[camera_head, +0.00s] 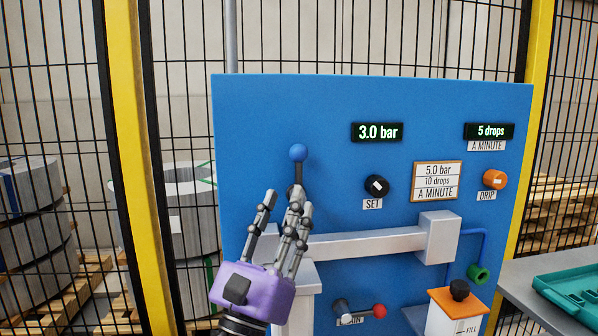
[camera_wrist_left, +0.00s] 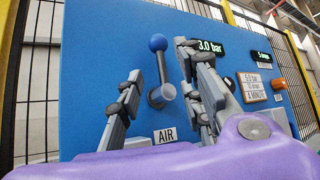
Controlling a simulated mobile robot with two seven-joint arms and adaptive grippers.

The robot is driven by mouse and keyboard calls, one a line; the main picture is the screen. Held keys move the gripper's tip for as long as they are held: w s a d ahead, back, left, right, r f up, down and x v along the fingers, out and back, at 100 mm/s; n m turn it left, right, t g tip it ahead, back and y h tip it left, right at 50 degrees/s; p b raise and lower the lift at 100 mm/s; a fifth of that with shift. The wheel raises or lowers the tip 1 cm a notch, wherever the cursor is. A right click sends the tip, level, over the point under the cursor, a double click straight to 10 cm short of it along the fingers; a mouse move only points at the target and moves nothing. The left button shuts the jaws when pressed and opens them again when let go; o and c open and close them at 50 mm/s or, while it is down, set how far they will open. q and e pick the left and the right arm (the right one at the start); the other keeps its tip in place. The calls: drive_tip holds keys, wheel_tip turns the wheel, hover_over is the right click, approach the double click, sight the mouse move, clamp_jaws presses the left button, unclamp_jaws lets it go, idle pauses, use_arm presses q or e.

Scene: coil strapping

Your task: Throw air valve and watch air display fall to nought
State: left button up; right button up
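The air valve is a lever with a blue ball knob (camera_head: 298,152) on the blue panel. In the left wrist view its blue knob (camera_wrist_left: 158,43) points up from a grey hub, above an AIR label (camera_wrist_left: 165,136). My left gripper (camera_head: 284,200), with a purple body, is in front of the panel just below the knob. Its fingers are spread on either side of the lever and look open, with nothing held. I cannot tell whether any finger touches the lever. The air display (camera_head: 377,132) reads 3.0 bar. My right gripper is not in view.
The panel also has a black SET knob (camera_head: 377,186), an orange DRIP knob (camera_head: 495,179), a drops display (camera_head: 489,131) and a red-knobbed DRAIN lever (camera_head: 379,311). A grey horizontal bar (camera_head: 365,243) runs below. A green tray (camera_head: 570,290) lies at right.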

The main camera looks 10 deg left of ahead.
sight(297, 169)
use_arm(q)
drive_tip(key=x, duration=0.2)
drive_tip(key=p+x, duration=0.1)
drive_tip(key=x, duration=0.2)
drive_tip(key=shift+r+p, duration=0.35)
drive_tip(key=shift+r, duration=0.15)
drive_tip(key=shift+w+d+r, duration=0.15)
drive_tip(key=shift+w+r, duration=0.15)
drive_tip(key=shift+w, duration=0.1)
drive_tip(key=shift+f, duration=0.1)
clamp_jaws()
